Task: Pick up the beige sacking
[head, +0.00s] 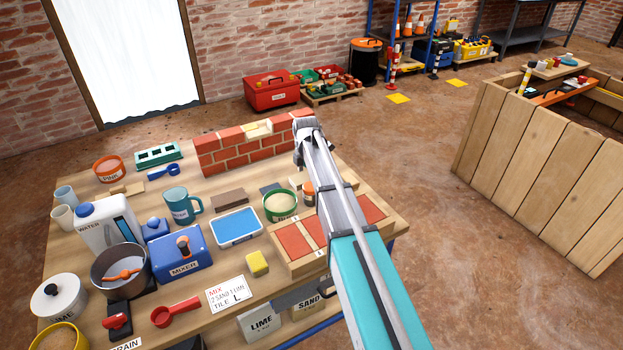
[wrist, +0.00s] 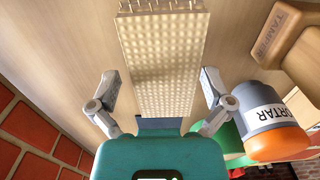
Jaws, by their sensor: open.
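The beige sacking (wrist: 163,60) shows in the wrist view as a long woven strip with a dimpled surface and a frayed far edge, lying over pale wood. My gripper (wrist: 160,85) is open, with one finger on each side of the strip; I cannot tell how far above it the fingertips are. In the head view my gripper (head: 307,130) is at the right end of the small brick wall (head: 235,150), and I cannot make out the sacking strip there.
In the wrist view a mortar tub (wrist: 268,120) stands close by the right finger, with a wooden tamper (wrist: 283,35) beyond it. Bricks (wrist: 30,122) are at the left. The wooden table (head: 150,205) is crowded with a mixer (head: 180,255), a blue tray (head: 236,226) and a sieve (head: 280,205).

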